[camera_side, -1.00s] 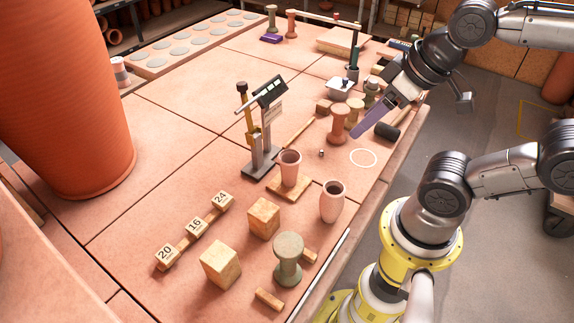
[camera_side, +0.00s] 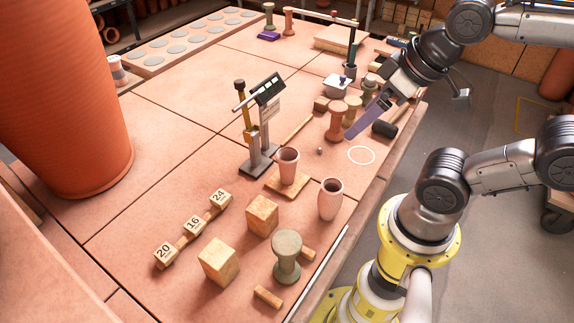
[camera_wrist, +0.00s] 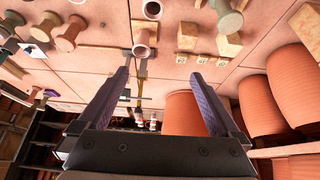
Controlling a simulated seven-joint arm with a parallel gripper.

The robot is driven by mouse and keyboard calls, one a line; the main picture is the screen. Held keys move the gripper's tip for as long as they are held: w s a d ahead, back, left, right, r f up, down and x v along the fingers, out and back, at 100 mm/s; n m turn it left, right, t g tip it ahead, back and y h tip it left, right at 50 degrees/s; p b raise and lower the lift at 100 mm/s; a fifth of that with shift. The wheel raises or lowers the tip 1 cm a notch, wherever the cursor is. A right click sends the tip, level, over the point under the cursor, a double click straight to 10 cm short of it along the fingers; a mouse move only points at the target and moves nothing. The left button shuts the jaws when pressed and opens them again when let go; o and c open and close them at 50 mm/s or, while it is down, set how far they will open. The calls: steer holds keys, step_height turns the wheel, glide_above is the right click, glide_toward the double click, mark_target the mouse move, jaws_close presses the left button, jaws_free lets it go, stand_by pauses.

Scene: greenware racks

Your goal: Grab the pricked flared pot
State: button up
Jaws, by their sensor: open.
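A pink flared pot (camera_side: 288,165), widest at its rim, stands upright on a small wooden board (camera_side: 272,184) in the side view. It also shows near the top centre of the wrist view as a flared pot (camera_wrist: 142,44). No prick marks can be made out at this size. A rounder pink pot (camera_side: 330,200) stands to its right on the table. My gripper (camera_side: 352,132) is above the table's right part, behind and right of both pots and apart from them. In the wrist view my gripper (camera_wrist: 158,73) has its purple fingers wide apart, with nothing held.
A height gauge (camera_side: 259,135) stands close behind the flared pot. Spool-shaped props (camera_side: 337,122) stand near my gripper, and a grey-green spool (camera_side: 287,257) and wooden blocks (camera_side: 219,261) are in front. A large terracotta vessel (camera_side: 65,100) fills the left.

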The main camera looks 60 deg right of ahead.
steer(key=m+g, duration=0.3)
steer(key=m, duration=1.6)
glide_above(287, 169)
steer(key=w, duration=0.1)
steer(key=s+x, duration=0.2)
steer(key=x, duration=0.6)
steer(key=d+f, duration=0.1)
steer(key=f, duration=0.2)
steer(key=d+f+g+y, duration=0.1)
steer(key=f, duration=0.2)
steer(key=d+f+m+g, duration=0.1)
steer(key=f, duration=0.2)
steer(key=shift+w+d+f, duration=0.2)
steer(key=shift+w+f, duration=0.05)
steer(key=shift+w, duration=0.1)
steer(key=shift+d+f, duration=0.1)
steer(key=shift+f, duration=0.3)
steer(key=f, duration=0.4)
steer(key=a+f, duration=0.1)
steer(key=f, duration=0.8)
steer(key=shift+a, duration=0.3)
